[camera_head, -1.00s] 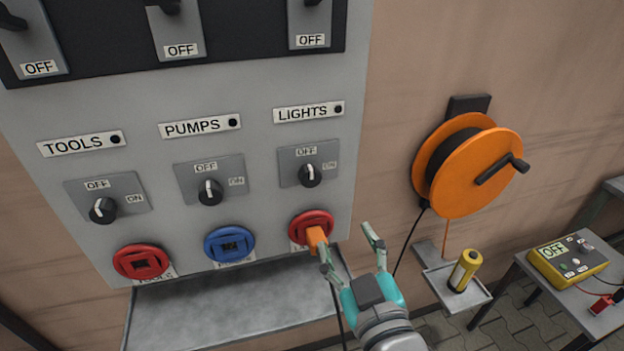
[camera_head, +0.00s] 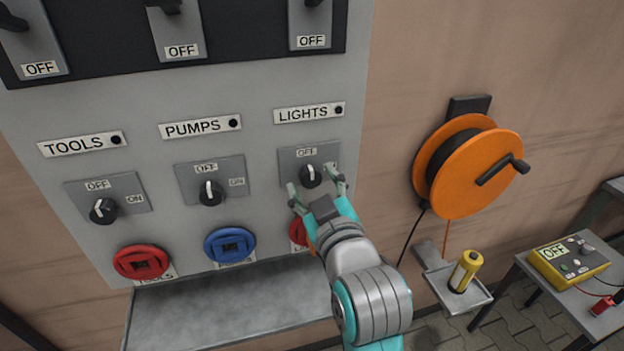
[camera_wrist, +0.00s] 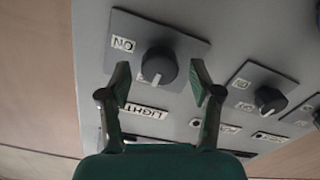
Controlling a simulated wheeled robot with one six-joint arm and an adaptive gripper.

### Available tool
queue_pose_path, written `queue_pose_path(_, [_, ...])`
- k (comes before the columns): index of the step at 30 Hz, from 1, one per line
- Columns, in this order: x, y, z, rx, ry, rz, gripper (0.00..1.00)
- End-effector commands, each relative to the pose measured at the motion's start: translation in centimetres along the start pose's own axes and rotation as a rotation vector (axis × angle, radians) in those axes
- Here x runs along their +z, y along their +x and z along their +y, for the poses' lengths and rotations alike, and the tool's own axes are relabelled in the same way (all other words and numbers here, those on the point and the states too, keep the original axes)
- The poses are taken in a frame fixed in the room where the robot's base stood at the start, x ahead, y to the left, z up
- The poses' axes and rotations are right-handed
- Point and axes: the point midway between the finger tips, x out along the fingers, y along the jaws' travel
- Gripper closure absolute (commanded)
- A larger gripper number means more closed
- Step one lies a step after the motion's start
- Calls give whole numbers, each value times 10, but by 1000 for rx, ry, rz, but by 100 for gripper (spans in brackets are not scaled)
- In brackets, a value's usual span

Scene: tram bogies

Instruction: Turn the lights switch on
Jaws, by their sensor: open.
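The lights switch is a black rotary knob (camera_head: 311,175) with a white pointer mark on a grey plate under the LIGHTS label (camera_head: 308,112). Its pointer is toward OFF. My gripper (camera_head: 318,186) is open, with its fingertips on either side of the knob in the head view. In the wrist view the lights knob (camera_wrist: 158,66) sits between the spread green fingers (camera_wrist: 163,82), with visible gaps on both sides. The ON label (camera_wrist: 123,44) shows there beside the knob. The red LIGHTS socket (camera_head: 298,232) is mostly hidden behind my gripper.
The PUMPS knob (camera_head: 211,192) and TOOLS knob (camera_head: 103,210) are to the left, above blue (camera_head: 230,245) and red (camera_head: 141,262) sockets. Lever switches marked OFF are above. A grey shelf (camera_head: 230,310) is below. An orange cable reel (camera_head: 480,165) hangs right.

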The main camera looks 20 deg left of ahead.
Motion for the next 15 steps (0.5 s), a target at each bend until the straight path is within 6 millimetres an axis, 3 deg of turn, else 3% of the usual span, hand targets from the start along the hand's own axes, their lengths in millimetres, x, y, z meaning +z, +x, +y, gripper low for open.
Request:
queue_pose_path(6, [0, 12, 0, 0, 0, 1, 36])
queue_pose_path(14, [0, 13, 0, 0, 0, 0, 36])
queue_pose_path(15, [0, 13, 0, 0, 0, 0, 46])
